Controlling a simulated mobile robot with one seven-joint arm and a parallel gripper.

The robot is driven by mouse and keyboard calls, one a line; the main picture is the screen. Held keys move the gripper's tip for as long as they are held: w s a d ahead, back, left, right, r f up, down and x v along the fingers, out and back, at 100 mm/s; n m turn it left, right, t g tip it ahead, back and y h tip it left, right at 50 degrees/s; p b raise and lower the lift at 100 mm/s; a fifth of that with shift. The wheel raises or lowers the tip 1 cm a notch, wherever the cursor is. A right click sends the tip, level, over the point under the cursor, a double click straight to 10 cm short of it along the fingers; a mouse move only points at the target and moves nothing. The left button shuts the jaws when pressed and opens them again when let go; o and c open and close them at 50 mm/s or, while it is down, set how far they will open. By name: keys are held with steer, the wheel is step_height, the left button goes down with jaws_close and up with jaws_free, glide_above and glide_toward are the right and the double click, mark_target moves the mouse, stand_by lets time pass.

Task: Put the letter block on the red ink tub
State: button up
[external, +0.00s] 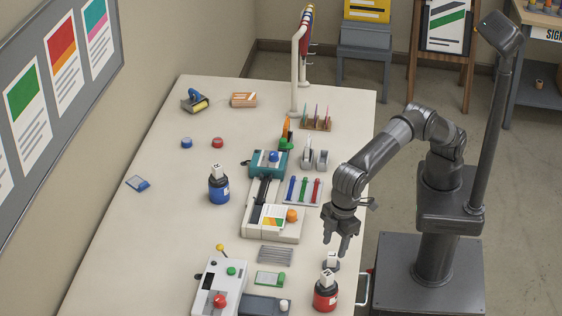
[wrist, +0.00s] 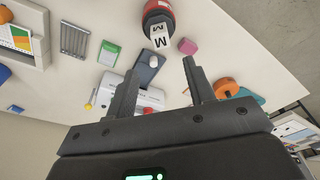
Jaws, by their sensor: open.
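The red ink tub (external: 325,298) stands upright near the right edge of the table; it also shows at the top of the wrist view (wrist: 157,12). A white letter block (external: 328,276) with a dark M on its faces rests on top of the tub, slightly turned; it shows clearly in the wrist view (wrist: 160,37). My gripper (external: 344,250) points down above the table edge, a little behind the tub and apart from the block. In the wrist view the two fingers (wrist: 158,75) are spread with nothing between them.
A blue tub (external: 219,189) with a white piece on top stands farther left. The laminator (external: 268,222) fills mid-table; the left side is mostly clear.

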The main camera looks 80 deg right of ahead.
steer(key=w+d+r+m, duration=0.1)
steer(key=w+d+r, duration=0.25)
steer(key=d, duration=0.55)
steer(key=w+d+r+m+t, duration=0.1)
steer(key=w+d+r, duration=0.25)
steer(key=d, duration=0.55)
steer(key=w+d+r+m, duration=0.1)
steer(key=w+d+r, duration=0.25)
steer(key=d, duration=0.65)
steer(key=s+d+r+m+t, duration=0.1)
steer(key=s+d+r+m, duration=0.15)
steer(key=d, duration=1.45)
steer(key=s+d+f+m, duration=0.1)
steer(key=s+d+f, duration=0.2)
steer(key=s+d, duration=0.3)
steer(key=s+d+f+m+t, duration=0.1)
steer(key=s+d+f, duration=0.3)
steer(key=s+d, duration=0.3)
steer(key=s+d+f+m+t+h, duration=0.1)
steer(key=s+d+f, duration=0.3)
steer(key=s+d, duration=0.2)
steer(key=d, duration=0.2)
steer(key=shift+s+d, duration=0.35)
steer(key=shift+m, duration=0.25)
